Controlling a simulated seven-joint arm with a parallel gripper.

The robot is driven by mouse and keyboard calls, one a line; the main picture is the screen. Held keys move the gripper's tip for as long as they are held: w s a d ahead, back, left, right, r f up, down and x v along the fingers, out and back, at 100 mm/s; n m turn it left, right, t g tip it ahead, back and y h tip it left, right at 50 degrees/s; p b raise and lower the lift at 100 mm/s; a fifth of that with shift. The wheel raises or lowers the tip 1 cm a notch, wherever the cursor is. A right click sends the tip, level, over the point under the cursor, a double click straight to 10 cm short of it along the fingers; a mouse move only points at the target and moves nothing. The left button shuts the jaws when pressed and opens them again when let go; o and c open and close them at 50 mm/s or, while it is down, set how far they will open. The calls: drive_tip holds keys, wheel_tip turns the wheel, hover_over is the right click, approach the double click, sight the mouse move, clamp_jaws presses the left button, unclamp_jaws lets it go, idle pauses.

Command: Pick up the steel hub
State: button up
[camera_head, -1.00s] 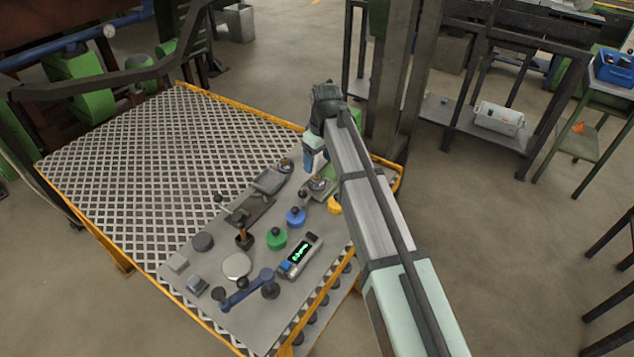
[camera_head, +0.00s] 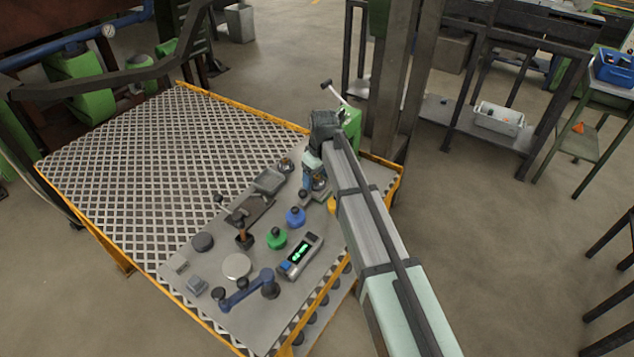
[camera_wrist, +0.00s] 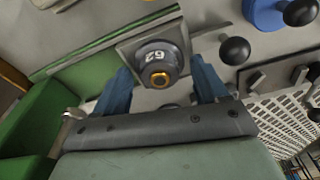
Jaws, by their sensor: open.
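The likely steel hub (camera_wrist: 158,62) is a dark round piece with the number 62 and a copper-coloured centre. It sits on a square grey plate in the wrist view. In the head view it (camera_head: 319,182) is partly hidden by my gripper at the panel's far right. My gripper (camera_wrist: 164,84) is open, with one blue finger on each side of the hub's near side. I cannot tell whether the fingers touch it. In the head view my gripper (camera_head: 311,181) is low over the panel.
A green box with a white lever (camera_head: 350,118) stands close behind my gripper. Blue (camera_head: 295,217) and green (camera_head: 277,239) knobbed pieces, a display unit (camera_head: 300,256) and a blue crank (camera_head: 247,288) crowd the panel. A mesh deck (camera_head: 160,150) lies left.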

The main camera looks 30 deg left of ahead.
sight(317, 176)
clamp_jaws()
idle(0.6)
drive_tip(key=shift+r, duration=0.1)
wheel_tip(317, 176, up, 9)
drive_tip(key=shift+f, duration=0.1)
drive_tip(key=shift+n, duration=0.6)
drive_tip(key=shift+f, duration=4.25)
